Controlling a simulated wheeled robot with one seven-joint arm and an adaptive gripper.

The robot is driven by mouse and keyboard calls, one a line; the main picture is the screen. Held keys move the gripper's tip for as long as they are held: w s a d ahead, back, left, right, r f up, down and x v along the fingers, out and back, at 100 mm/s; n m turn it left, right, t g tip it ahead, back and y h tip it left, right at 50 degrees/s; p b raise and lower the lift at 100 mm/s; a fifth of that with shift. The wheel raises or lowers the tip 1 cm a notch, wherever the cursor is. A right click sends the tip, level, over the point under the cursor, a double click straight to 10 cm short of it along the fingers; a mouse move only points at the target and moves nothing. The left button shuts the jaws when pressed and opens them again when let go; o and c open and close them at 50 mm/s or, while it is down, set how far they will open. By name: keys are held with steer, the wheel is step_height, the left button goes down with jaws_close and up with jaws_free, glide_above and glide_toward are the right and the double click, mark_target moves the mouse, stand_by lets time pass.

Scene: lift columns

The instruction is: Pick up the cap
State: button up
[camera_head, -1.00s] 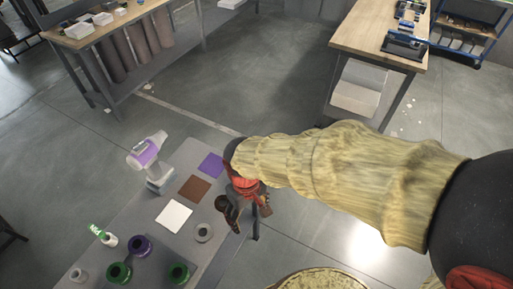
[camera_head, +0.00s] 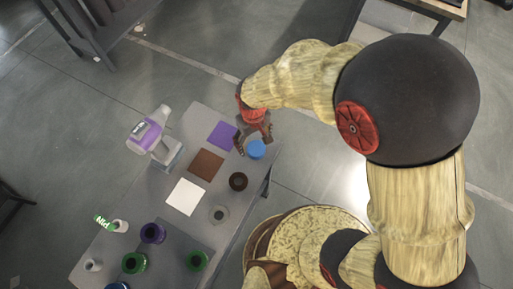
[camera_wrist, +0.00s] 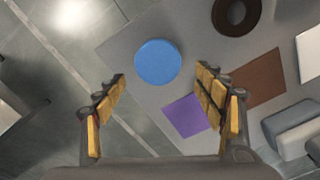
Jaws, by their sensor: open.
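A round blue cap (camera_head: 256,149) lies on the grey table (camera_head: 222,236) near its far right corner; I take it to be the cap of the task. It also shows in the wrist view (camera_wrist: 158,62) as a flat blue disc. My gripper (camera_head: 254,143) is over that corner, close beside the cap in the head view. In the wrist view my gripper (camera_wrist: 162,84) is open and empty, its fingers spread wide. The cap lies ahead of the fingertips, between their lines, and is not held. The height gap is hard to tell.
Purple (camera_head: 221,135), brown (camera_head: 206,165) and white (camera_head: 184,197) squares lie in a row on the table. A brown ring (camera_head: 238,181) and a grey ring (camera_head: 218,213) are nearby. A white and purple device (camera_head: 149,135) stands left. Several green and purple rings fill the near end.

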mark_target(255, 146)
steer(key=f+b, duration=0.1)
steer(key=f, duration=0.3)
steer(key=shift+d+f, duration=0.15)
steer(key=shift+d, duration=0.05)
steer(key=shift+s, duration=0.1)
steer(key=shift+c, duration=1.1)
steer(key=c, duration=1)
